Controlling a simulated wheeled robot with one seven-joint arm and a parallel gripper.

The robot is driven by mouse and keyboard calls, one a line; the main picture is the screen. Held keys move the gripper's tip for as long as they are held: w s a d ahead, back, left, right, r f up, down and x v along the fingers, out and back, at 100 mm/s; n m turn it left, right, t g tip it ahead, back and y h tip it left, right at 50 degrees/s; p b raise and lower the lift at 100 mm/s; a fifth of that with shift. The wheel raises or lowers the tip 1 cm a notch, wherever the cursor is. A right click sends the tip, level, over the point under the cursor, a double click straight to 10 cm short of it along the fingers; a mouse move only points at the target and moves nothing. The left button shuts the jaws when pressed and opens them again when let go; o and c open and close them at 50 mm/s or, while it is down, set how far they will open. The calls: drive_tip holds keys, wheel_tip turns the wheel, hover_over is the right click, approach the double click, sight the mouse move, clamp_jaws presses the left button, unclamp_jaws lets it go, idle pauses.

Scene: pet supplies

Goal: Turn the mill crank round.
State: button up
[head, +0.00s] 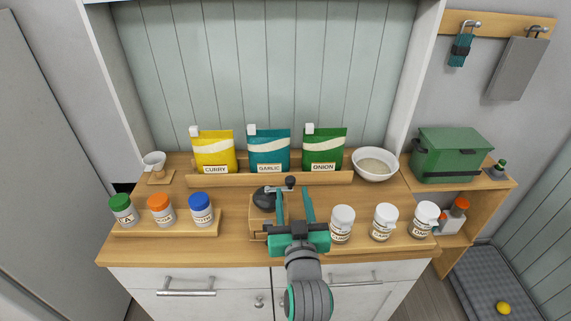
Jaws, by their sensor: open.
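The mill is a wooden box (258,217) with a dark domed top (265,199) on the counter, near the middle of the head view. Its crank (276,188) reaches from the top toward the right and ends in a dark knob (290,182). My gripper (294,194) comes in from the front with its two teal fingers apart and empty. The fingertips are around or just in front of the knob; I cannot tell whether they touch it. My gripper's body hides the right part of the mill box.
Pouches of curry (213,152), garlic (269,151) and onion (323,149) stand behind in a wooden rack. A white bowl (375,164) is at the back right. White-lidded jars (342,224) stand close right of my gripper. Colour-lidded jars (161,209) stand on a tray at left.

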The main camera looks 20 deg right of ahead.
sight(289, 176)
drive_tip(key=x, duration=1)
drive_tip(key=shift+w+d+r, duration=0.1)
drive_tip(key=shift+w+d, duration=0.05)
drive_tip(key=shift+w, duration=0.2)
drive_tip(key=shift+c, duration=0.2)
clamp_jaws()
